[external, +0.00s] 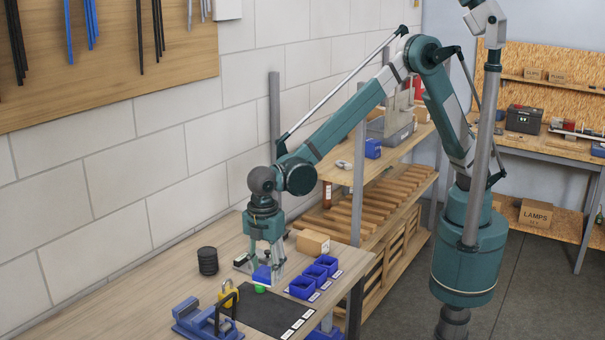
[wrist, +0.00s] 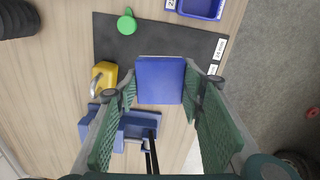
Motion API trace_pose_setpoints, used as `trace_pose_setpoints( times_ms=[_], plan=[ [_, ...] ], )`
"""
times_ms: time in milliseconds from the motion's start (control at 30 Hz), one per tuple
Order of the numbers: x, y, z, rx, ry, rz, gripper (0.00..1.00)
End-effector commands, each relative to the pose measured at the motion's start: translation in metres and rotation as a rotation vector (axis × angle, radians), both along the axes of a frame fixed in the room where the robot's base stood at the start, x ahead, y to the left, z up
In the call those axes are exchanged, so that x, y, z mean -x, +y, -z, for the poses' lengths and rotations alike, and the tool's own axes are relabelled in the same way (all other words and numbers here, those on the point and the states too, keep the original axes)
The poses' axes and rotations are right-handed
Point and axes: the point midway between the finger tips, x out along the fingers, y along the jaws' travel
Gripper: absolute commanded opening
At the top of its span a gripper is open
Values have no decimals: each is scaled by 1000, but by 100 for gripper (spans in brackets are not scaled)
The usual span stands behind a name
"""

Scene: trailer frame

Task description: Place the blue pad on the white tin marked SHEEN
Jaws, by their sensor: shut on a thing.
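My gripper (external: 264,268) is above the workbench near the dark mat, pointing down. It is shut on the blue pad (external: 261,274), a flat square block. In the wrist view the pad (wrist: 160,80) sits between the two green-padded fingers (wrist: 163,92), with its broad face toward the camera. The pad is held above the bench, over the mat's edge in the wrist view. I cannot make out a white tin marked SHEEN in either view.
A dark mat (external: 255,314) carries a small green item (wrist: 126,22). Around it are a yellow padlock (external: 228,294), a blue vise (external: 196,321), a stack of black discs (external: 207,261), blue bins (external: 314,273) and a cardboard box (external: 312,242). Bare bench (external: 130,300) lies left.

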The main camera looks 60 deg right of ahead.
Motion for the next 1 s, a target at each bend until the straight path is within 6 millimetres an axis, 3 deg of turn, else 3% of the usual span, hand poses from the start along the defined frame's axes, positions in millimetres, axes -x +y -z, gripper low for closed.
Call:
trace_pose_setpoints(
  times_ms=[467, 1000],
  plan=[
    [-109, -77, -29, 0, 0, 216, 26],
    [-223, -192, -62, 0, 0, 482, 26]
  ],
)
